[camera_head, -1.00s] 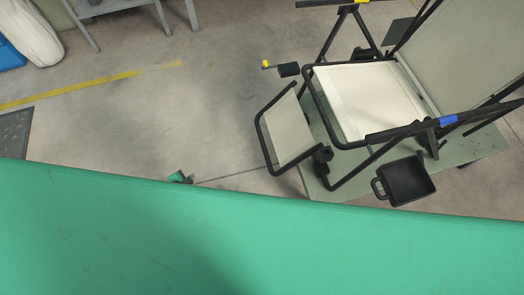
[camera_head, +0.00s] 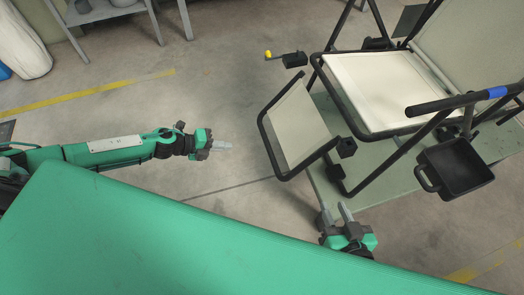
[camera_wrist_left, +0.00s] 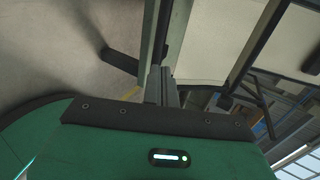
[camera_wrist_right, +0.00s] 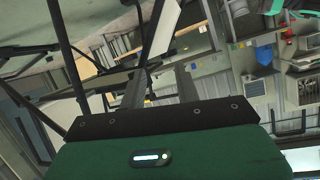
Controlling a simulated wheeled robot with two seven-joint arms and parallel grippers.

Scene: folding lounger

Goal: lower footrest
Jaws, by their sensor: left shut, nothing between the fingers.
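The footrest (camera_head: 297,125) is a pale panel in a black tube frame, hanging slanted at the left front of the lounger's pale seat (camera_head: 375,90). A small lever with a yellow knob (camera_head: 268,54) and black block stands beyond the seat's far left corner. My left gripper (camera_head: 228,146) is shut and empty, pointing at the footrest from the left with a gap between them. Its closed fingers show in the left wrist view (camera_wrist_left: 161,85). My right gripper (camera_head: 336,214) is open with nothing visible between its fingers, below the footrest's near lower corner, apart from it in the picture.
A black tray with a handle (camera_head: 455,168) is at the lounger's near side. A black armrest with a blue band (camera_head: 497,92) crosses above it. The lounger stands on a green-grey platform (camera_head: 390,185). A grey table (camera_head: 100,12) is at the back left. Floor left of the footrest is clear.

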